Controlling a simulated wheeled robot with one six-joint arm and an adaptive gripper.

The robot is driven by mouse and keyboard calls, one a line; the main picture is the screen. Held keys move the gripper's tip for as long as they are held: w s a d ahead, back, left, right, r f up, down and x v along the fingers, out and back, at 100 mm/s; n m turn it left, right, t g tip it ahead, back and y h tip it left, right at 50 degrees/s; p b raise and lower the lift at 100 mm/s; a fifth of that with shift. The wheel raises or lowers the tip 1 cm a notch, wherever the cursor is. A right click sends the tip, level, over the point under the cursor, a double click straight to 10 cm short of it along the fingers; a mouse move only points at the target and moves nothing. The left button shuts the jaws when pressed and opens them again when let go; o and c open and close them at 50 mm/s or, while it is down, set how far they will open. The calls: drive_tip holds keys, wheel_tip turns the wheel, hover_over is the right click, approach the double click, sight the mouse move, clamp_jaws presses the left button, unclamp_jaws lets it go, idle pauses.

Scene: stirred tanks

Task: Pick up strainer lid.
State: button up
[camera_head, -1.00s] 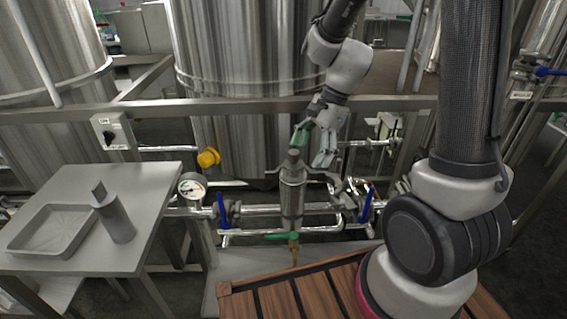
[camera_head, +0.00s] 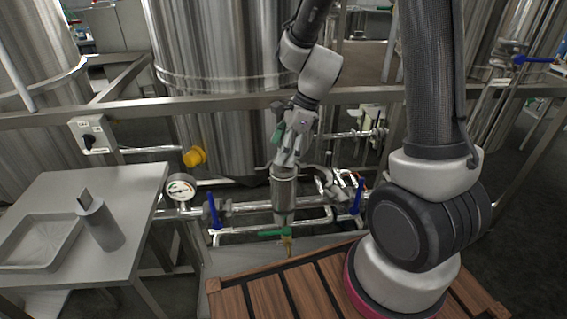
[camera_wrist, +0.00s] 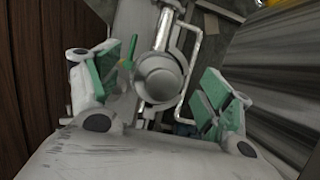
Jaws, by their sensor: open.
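The strainer lid (camera_wrist: 159,77) is a round grey metal cap on top of the strainer body. In the wrist view it lies between the two green-padded fingers of my gripper (camera_wrist: 164,84), which are spread apart with a gap on each side. In the head view my gripper (camera_head: 288,154) is directly above the upright metal strainer (camera_head: 284,190), and its fingers largely hide the lid. I cannot tell from this view whether the fingers reach down beside it.
Metal pipes with blue-handled valves (camera_head: 213,211) run to both sides of the strainer. A green-handled valve (camera_head: 275,232) sits below it.

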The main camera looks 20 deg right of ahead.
sight(282, 173)
drive_tip(key=x, duration=0.3)
drive_tip(key=shift+w+a+f, duration=0.1)
drive_tip(key=shift+f, duration=0.25)
drive_tip(key=shift+c, duration=0.3)
drive_tip(key=c, duration=1.3)
drive_tip(key=shift+r, duration=0.15)
